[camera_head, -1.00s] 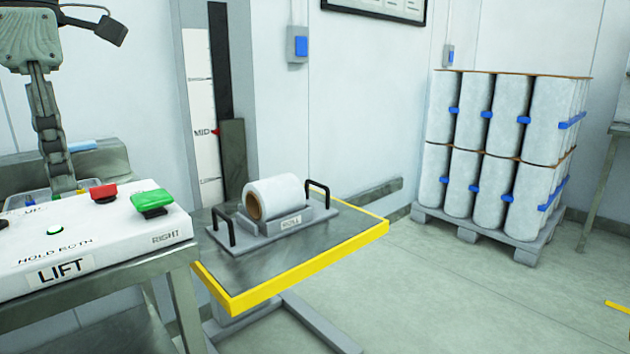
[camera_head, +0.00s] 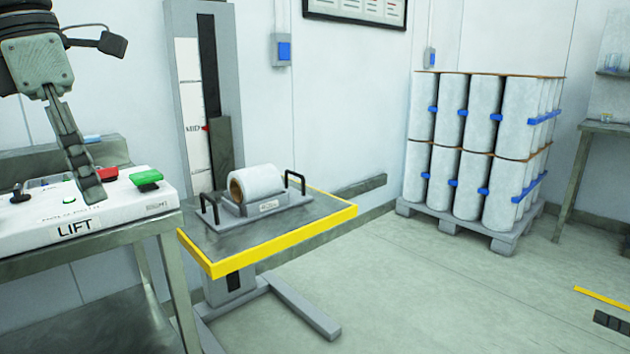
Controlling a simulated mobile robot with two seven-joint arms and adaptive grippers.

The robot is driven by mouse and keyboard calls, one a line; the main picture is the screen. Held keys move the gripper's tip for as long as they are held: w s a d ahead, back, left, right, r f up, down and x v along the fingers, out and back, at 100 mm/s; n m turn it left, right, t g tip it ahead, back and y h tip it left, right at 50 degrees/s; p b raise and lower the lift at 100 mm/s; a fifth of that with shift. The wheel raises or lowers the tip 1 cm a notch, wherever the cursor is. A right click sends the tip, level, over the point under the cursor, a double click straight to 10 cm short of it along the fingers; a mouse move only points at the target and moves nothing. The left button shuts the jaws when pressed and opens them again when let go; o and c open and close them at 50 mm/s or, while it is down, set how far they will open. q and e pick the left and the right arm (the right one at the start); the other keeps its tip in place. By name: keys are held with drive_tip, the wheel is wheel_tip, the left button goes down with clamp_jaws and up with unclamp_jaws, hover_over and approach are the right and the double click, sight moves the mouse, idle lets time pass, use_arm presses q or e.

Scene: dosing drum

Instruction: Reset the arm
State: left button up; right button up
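My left gripper (camera_head: 92,196) comes down from the top left, fingers pointing down. Its fingers line up one behind the other, so the gap between them is hidden. The fingertips overlap the top of the white LIFT control panel (camera_head: 130,212), just left of the red button (camera_head: 109,174) in the picture. I cannot tell whether they touch it. The green button (camera_head: 146,178) stands to the right. My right gripper is not in view.
The yellow-edged lift table (camera_head: 290,232) carries a cradle with a white roll (camera_head: 262,180). Its red pointer is near MID on the mast scale (camera_head: 195,125).

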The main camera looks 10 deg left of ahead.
use_arm(q)
drive_tip(key=w+d+f+n+t+h, duration=0.1)
drive_tip(key=w+f+n+t+h, duration=0.35)
drive_tip(key=w, duration=0.25)
drive_tip(key=w+d+f+n+t+h, duration=0.1)
drive_tip(key=w+f+n+t+h, duration=0.35)
drive_tip(key=w, duration=0.25)
drive_tip(key=w+a+f+n+t+y, duration=0.2)
drive_tip(key=a+f+n+t+y, duration=0.3)
drive_tip(key=f+n, duration=0.4)
drive_tip(key=w+a+f+n+t+y, duration=0.1)
drive_tip(key=a+f+n+t+y, duration=0.25)
drive_tip(key=a+f+n, duration=0.4)
drive_tip(key=s+d+f+n+g+y, duration=0.1)
drive_tip(key=s+f+n+g+y, duration=0.35)
drive_tip(key=f, duration=0.75)
drive_tip(key=s+d+f+n+g+y, duration=0.1)
drive_tip(key=s+f+n+g, duration=0.2)
drive_tip(key=s+f+n, duration=0.6)
drive_tip(key=s+d+f+n+g+h, duration=0.1)
drive_tip(key=s+d+f+n+g, duration=0.2)
drive_tip(key=s+d+f+g, duration=0.4)
drive_tip(key=s+d+f, duration=0.6)
drive_tip(key=d+f, duration=0.1)
drive_tip(key=f, duration=0.1)
drive_tip(key=shift+s+d+f+g+h, duration=0.2)
drive_tip(key=shift+d+f+g+h, duration=0.1)
drive_tip(key=shift+d+f+h, duration=0.1)
